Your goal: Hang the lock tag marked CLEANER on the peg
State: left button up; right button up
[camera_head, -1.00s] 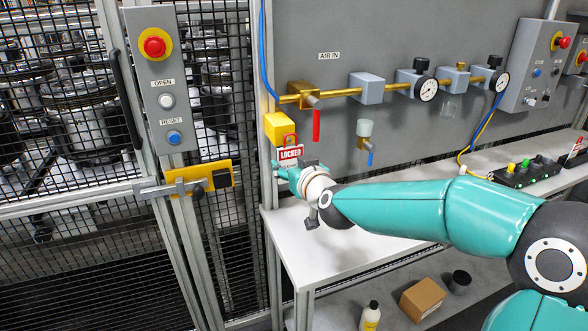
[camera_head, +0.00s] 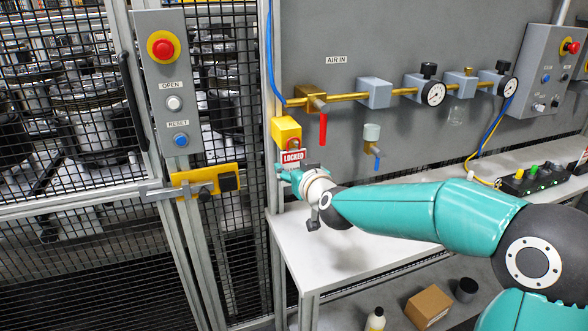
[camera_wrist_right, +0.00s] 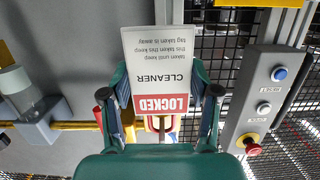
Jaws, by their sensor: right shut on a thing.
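The lock tag (camera_head: 292,157) is a white card with a red LOCKED band. In the right wrist view the tag (camera_wrist_right: 157,75) shows upside down and reads CLEANER. My right gripper (camera_head: 290,172) is shut on it, with a finger at each side of the card in the wrist view (camera_wrist_right: 160,85). The tag stands close in front of the lower part of a yellow box (camera_head: 286,131) on the grey post. A small red part shows at the tag's top edge. I cannot make out the peg clearly, nor whether the tag touches it. My left gripper is not in view.
A red valve handle (camera_head: 323,129) hangs just right of the yellow box. A cup-topped fitting with a blue lever (camera_head: 376,160) is further right. A grey button panel (camera_head: 168,85) and yellow latch (camera_head: 205,180) stand left. The white bench (camera_head: 340,255) is clear below my gripper.

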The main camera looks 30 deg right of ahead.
jog(key=o, duration=0.9)
jog(key=shift+s, duration=0.1)
